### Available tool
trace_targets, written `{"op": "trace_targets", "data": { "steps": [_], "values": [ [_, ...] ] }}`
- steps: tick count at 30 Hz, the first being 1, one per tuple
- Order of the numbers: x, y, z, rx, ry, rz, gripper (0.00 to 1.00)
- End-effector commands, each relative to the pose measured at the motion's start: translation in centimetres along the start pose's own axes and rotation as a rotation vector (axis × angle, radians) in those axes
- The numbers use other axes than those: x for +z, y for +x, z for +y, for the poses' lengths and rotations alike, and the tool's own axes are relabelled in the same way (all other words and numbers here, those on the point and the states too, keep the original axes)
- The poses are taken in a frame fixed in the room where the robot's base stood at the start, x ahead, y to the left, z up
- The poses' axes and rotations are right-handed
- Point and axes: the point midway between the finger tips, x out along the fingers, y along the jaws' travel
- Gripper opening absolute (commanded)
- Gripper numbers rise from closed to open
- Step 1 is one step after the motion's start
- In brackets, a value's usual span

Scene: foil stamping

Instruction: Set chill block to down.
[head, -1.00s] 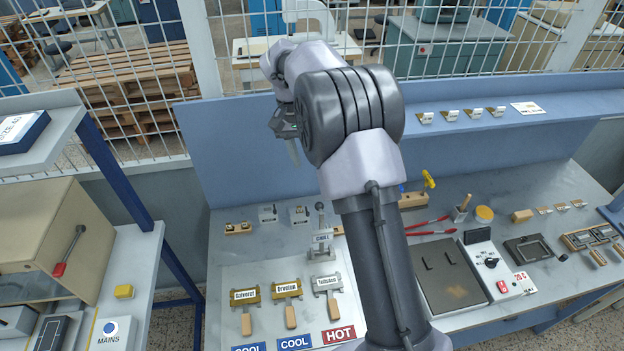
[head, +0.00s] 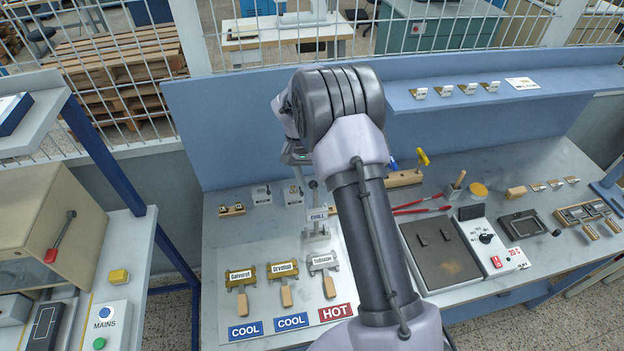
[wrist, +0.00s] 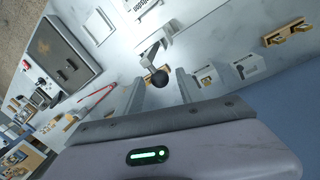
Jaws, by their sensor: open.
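The chill block (head: 318,229) stands at the back of a pale board, behind the stamp labelled "Tadlusoon", with its "CHILL" label facing me. Its lever stands up and ends in a dark round knob, which shows in the wrist view (wrist: 160,79). My gripper (wrist: 160,88) is open, with a finger on either side of the knob in that view. I cannot tell whether the fingers touch it. In the head view my arm partly covers the gripper (head: 298,160), which is above and just behind the lever.
Three handled stamps (head: 282,270) lie on the board in front of the block, above two "COOL" signs and one "HOT" sign (head: 336,312). Small blocks (head: 262,194) stand behind. A hotplate (head: 446,254) and red tongs (head: 421,205) are to the right.

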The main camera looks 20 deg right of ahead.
Motion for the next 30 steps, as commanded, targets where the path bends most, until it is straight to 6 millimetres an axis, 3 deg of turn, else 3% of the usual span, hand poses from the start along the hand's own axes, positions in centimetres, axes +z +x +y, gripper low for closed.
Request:
{"op": "trace_targets", "data": {
  "steps": [2, 9, 30],
  "values": [
    [0.0, -0.02, 0.0, 0.0, 0.0, 0.0, 0.45],
    [0.01, -0.03, -0.01, 0.0, 0.0, 0.0, 0.0],
    [0.01, -0.08, -0.01, 0.0, 0.0, 0.0, 0.0]
  ]
}}
